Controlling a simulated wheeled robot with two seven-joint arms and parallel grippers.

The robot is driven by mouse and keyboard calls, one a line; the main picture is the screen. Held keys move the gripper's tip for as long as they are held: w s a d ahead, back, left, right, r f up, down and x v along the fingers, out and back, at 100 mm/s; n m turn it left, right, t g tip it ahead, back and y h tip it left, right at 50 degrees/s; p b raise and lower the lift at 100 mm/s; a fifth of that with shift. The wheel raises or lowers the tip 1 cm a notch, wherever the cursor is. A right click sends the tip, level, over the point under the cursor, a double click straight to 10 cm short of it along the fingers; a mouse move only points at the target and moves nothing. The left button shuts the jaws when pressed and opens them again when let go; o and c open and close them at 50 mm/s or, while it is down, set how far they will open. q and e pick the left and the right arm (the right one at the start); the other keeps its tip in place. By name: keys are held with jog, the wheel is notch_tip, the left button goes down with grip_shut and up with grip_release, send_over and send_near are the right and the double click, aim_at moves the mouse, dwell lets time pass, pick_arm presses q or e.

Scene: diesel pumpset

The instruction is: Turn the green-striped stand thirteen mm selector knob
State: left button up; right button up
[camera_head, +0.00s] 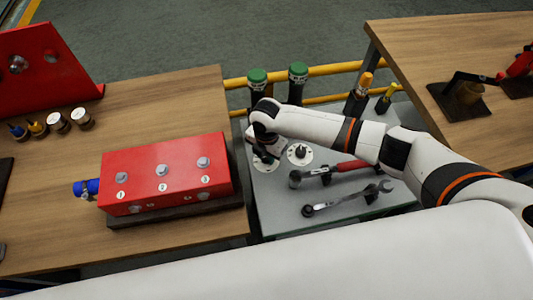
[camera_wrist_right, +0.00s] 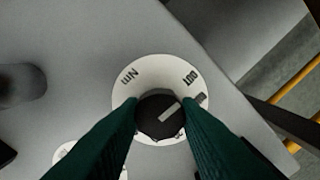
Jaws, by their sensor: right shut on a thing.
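My right gripper (camera_head: 264,150) points down at the grey stand top (camera_head: 345,190). In the right wrist view its two dark green fingers (camera_wrist_right: 160,108) are shut on a round black selector knob (camera_wrist_right: 158,120). The knob has a pale pointer bar slanting to the upper right. It sits on a white dial (camera_wrist_right: 155,68) marked "Nm" and another label near the pointer that I cannot read surely. In the head view this knob is mostly hidden by the gripper. A second black knob on a white dial (camera_head: 300,154) stands just right of it. My left gripper is out of view.
A wrench with a red handle (camera_head: 345,166) and a dark ratchet wrench (camera_head: 340,200) lie on the stand. Green-capped posts (camera_head: 257,78) rise behind, near a yellow rail (camera_head: 330,68). A red block with bolts (camera_head: 165,170) is on the left wooden table (camera_head: 150,110).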

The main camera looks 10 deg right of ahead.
aim_at(266, 157)
jog(key=shift+r, duration=0.1)
dwell(0.4)
jog(key=o, duration=1)
notch_tip(266, 157, up, 12)
jog(key=shift+b, duration=0.85)
